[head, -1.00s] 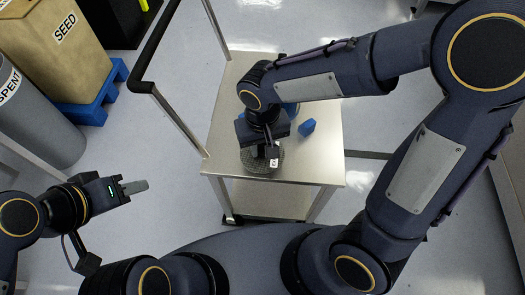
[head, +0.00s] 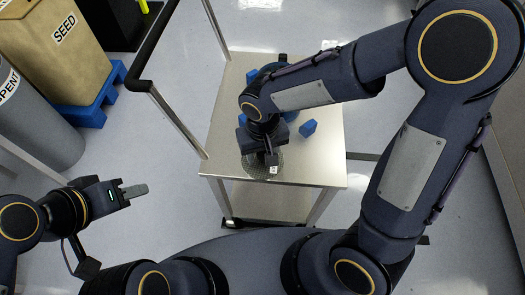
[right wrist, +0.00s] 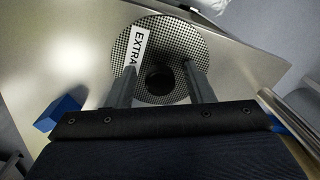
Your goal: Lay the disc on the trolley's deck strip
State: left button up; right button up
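The disc (head: 250,165) is a round grey mesh plate with a white label reading EXTRA and a dark round knob at its middle, best seen in the right wrist view (right wrist: 185,40). It appears to lie flat on the steel trolley's deck (head: 318,165), close to the front edge. My right gripper (head: 268,158) is above it. In the right wrist view its two fingers (right wrist: 159,72) stand apart on either side of the knob, with gaps showing. No separately marked strip can be made out. My left gripper (head: 134,191) is off to the left, away from the trolley; its finger gap is not clear.
A blue block (head: 308,128) stands on the deck right of my right wrist. Another blue item (head: 290,112) is partly hidden behind my arm. The trolley's black handle (head: 150,50) rises at the left. A SEED container (head: 75,50) and grey SPENT drum (head: 40,125) stand further left.

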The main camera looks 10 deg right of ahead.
aim_at(262, 153)
jog(key=shift+r, duration=0.1)
jog(key=shift+r+p, duration=0.3)
notch_tip(262, 153, up, 12)
jog(key=p, duration=0.3)
jog(key=s+d+r+m+t+y, duration=0.3)
jog(key=s+d+t, duration=0.2)
jog(key=s+d, duration=0.6)
jog(key=shift+d+r+t+y, duration=0.2)
jog(key=shift+d+t+y, duration=0.15)
jog(key=shift+d, duration=1.05)
jog(key=shift+s, duration=0.1)
